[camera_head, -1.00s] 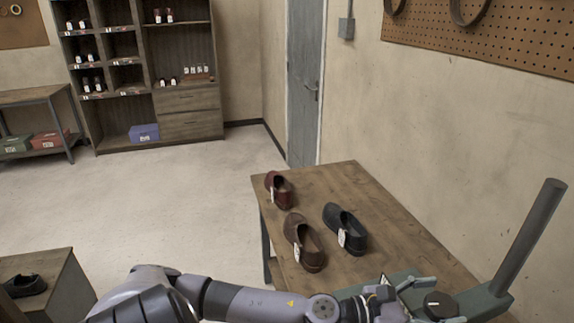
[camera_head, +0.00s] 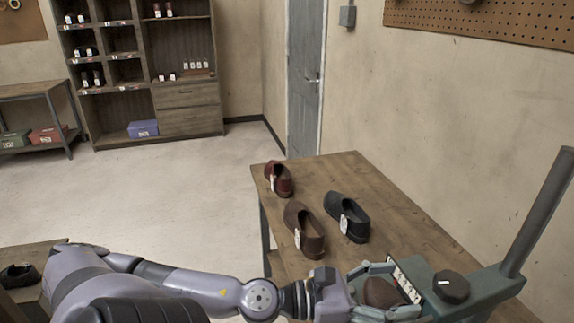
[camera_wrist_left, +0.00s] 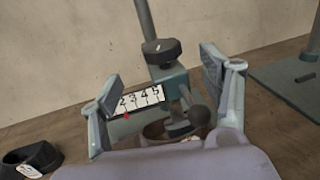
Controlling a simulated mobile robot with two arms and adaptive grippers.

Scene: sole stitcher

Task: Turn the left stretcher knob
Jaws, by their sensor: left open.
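The stretcher (camera_head: 480,290) is a grey-green machine with a slanted post, at the right end of the table. Its dark round knob (camera_head: 451,287) sits on top, and it also shows in the wrist view (camera_wrist_left: 163,50). My left gripper (camera_head: 383,290) is open, with its fingers spread on either side of a brown rounded thing (camera_head: 381,293) before the stretcher. In the wrist view my open fingers (camera_wrist_left: 158,72) frame the number plate (camera_wrist_left: 142,101) with a red pointer and a ball-ended lever (camera_wrist_left: 198,115). The knob is beyond the fingers and not gripped.
Several shoes stand on the wooden table (camera_head: 350,185): red (camera_head: 279,180), brown (camera_head: 304,230) and dark (camera_head: 347,215). A second green base plate (camera_wrist_left: 285,80) with a post lies to the right in the wrist view. The wall is close behind the table.

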